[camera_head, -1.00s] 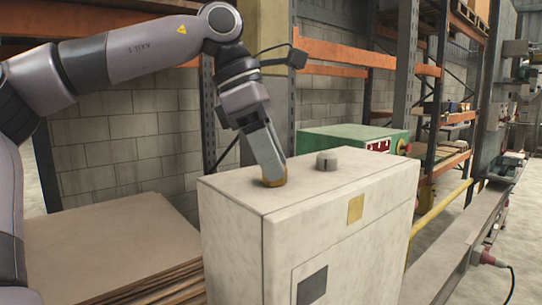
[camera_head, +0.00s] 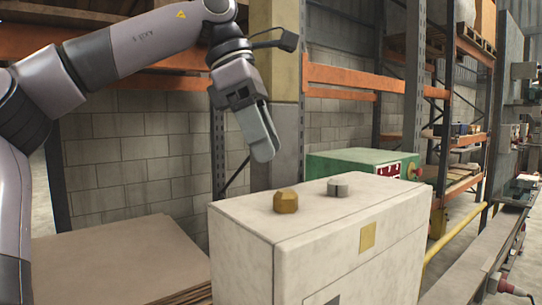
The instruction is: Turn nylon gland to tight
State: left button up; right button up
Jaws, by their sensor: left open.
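A pale box (camera_head: 300,235) has two fittings on its top. The left one is a brass-coloured gland (camera_head: 286,202) with a faceted body. The right one is a smaller grey gland (camera_head: 338,187), which looks like the nylon one. Both stand upright on the top. My left gripper (camera_head: 262,152) is up and slightly left of the brass gland, apart from it, fingers pointing down and empty. Its fingers overlap from this side, so the gap between them hardly shows. My right gripper is not in view.
A green machine (camera_head: 345,168) with a red and white panel stands behind the box. Flat boards (camera_head: 110,262) lie at left. Orange racking (camera_head: 355,75) and a block wall (camera_head: 140,140) are behind. A yellow rail (camera_head: 455,232) runs at right.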

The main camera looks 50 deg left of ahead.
aim_at(337, 186)
jog(key=k, duration=1)
